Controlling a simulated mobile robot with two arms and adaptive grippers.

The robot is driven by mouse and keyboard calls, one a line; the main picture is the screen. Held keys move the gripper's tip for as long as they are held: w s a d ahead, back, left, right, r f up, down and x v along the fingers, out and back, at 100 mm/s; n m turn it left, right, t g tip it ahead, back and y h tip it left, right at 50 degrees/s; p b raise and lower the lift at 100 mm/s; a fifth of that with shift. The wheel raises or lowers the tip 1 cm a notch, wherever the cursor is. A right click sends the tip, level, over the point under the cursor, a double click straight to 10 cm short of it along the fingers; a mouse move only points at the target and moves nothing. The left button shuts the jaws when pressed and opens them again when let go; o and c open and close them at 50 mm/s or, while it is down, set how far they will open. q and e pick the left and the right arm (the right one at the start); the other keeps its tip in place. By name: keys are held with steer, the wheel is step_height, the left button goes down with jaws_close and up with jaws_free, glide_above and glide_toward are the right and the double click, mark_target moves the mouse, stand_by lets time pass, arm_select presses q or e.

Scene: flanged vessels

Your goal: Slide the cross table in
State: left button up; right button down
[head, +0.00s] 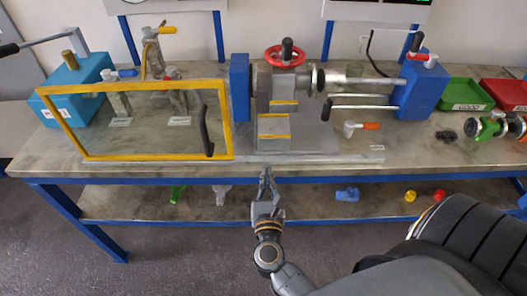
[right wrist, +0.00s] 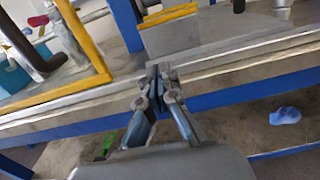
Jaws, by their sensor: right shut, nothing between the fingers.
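The cross table (head: 286,126) is a grey block with yellow edge strips on the bench, in the middle of the head view, below the red handwheel (head: 286,55). Its front face also shows at the top of the right wrist view (right wrist: 172,36). My right gripper (head: 267,175) is shut and empty, just in front of the bench's front edge and below the cross table, apart from it. Its closed fingertips show in the right wrist view (right wrist: 158,72). My left gripper is not in view.
A yellow-framed clear guard (head: 150,158) with a black handle (head: 206,130) stands left of the cross table. A blue block (head: 418,90) and lever (head: 362,107) are to the right. Green (head: 466,94) and red (head: 506,93) trays sit further right. Loose parts lie on the lower shelf (head: 300,205).

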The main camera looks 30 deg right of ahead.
mark_target(266, 148)
steer(key=p+x, duration=0.1)
steer(key=x, duration=0.5)
steer(key=shift+w+r+p, duration=0.15)
steer(key=shift+w+p, duration=0.05)
steer(key=shift+p, duration=0.2)
steer(key=shift+w+d, duration=0.35)
steer(key=shift+w, duration=0.15)
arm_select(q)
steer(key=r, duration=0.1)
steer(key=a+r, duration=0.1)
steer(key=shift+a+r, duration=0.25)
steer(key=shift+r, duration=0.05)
arm_select(e)
steer(key=shift+w, duration=0.1)
